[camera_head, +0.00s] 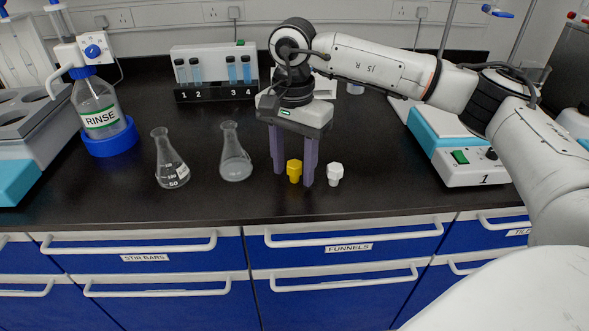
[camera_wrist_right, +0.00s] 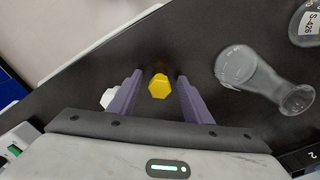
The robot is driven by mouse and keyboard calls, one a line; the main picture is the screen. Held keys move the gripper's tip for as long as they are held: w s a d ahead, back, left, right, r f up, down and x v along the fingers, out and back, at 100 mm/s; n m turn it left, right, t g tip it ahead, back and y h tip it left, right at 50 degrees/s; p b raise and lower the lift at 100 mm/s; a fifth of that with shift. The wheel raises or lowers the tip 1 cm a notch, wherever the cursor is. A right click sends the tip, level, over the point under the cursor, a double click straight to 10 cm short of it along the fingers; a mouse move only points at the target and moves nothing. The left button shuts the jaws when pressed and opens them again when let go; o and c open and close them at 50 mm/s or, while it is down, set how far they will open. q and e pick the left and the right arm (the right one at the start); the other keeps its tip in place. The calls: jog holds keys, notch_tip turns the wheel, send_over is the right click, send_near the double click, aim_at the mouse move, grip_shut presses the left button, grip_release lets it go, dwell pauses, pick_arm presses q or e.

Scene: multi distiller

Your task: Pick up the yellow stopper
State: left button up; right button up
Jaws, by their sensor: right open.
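The yellow stopper (camera_head: 294,171) stands on the black bench near its front edge. My right gripper (camera_head: 292,178) points down over it, open, with one purple finger to each side. In the right wrist view the yellow stopper (camera_wrist_right: 159,86) shows between the two fingers of the right gripper (camera_wrist_right: 157,76), apart from both. A white stopper (camera_head: 335,174) stands just right of the right finger; it also shows beyond the left finger in the wrist view (camera_wrist_right: 108,98). My left gripper is not in view.
Two glass flasks stand to the left, one near (camera_head: 235,155) and one farther left (camera_head: 170,160). A rinse bottle (camera_head: 100,112) and a numbered vial rack (camera_head: 215,90) stand behind. A stirrer hotplate (camera_head: 460,150) is at right. The bench's front edge is close.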

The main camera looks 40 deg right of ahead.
jog(key=shift+c, duration=0.4)
jog(key=c, duration=1)
jog(key=shift+c, duration=0.3)
jog(key=shift+r, duration=0.15)
